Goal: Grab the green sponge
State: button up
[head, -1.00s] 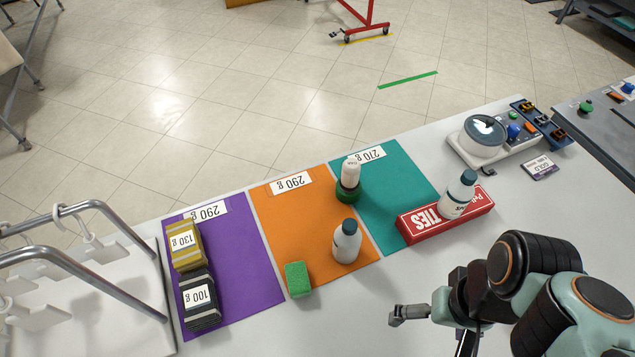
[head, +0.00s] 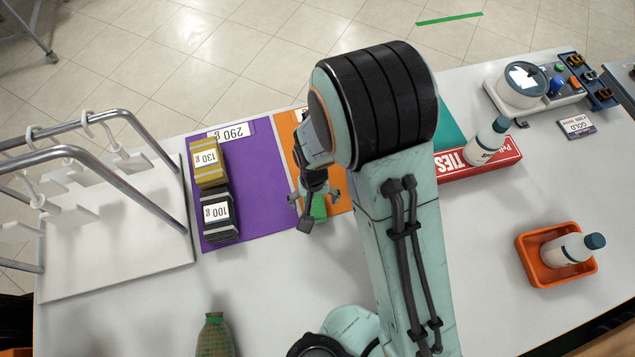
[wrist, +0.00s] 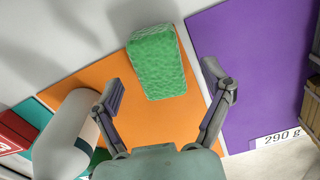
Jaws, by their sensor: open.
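The green sponge (wrist: 158,62) lies on the orange mat (wrist: 90,82), near the mat's edge, in the wrist view. In the head view the sponge (head: 319,207) shows only partly beneath my gripper (head: 316,205). In the wrist view my gripper (wrist: 171,90) is open, with one finger to each side of the sponge's near end. I see clear space between the fingers and the sponge. Its height over the mat is hard to tell. My arm hides most of the orange mat in the head view.
A white bottle (wrist: 68,135) stands close beside the left finger in the wrist view. The purple mat (head: 262,180) holds a yellow block (head: 209,165) and a black block (head: 219,215). A red box (head: 480,155) and an orange tray (head: 530,262) with a bottle lie right.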

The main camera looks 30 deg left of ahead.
jog(key=shift+f, duration=1.2)
jog(key=c, duration=0.9)
